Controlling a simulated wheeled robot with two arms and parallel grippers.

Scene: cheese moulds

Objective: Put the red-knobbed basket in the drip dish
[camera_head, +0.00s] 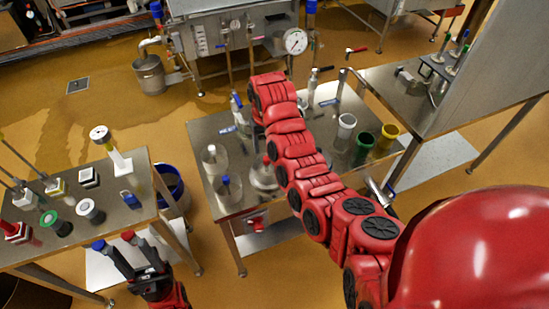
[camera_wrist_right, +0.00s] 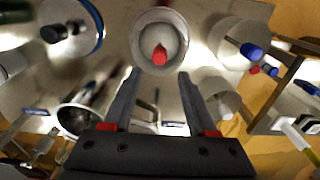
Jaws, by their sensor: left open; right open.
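The red-knobbed basket (camera_wrist_right: 145,45) is a pale round vessel with a red knob at its centre, upright in the right wrist view. In the head view, a pale vessel (camera_head: 262,181) partly behind my right arm appears to be the same one. My right gripper (camera_wrist_right: 159,73) is open and empty, its fingertips pointing at the basket's near side, apart from the knob. The head view does not clearly show that gripper. My left gripper (camera_head: 113,241) is open and empty, low by the left table's front edge. I cannot tell which vessel is the drip dish.
A blue-knobbed vessel (camera_head: 229,191) and another pale one (camera_head: 214,160) stand left of the basket on the middle table. White (camera_head: 345,126), green (camera_head: 363,147) and yellow (camera_head: 387,138) cups stand at its right.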

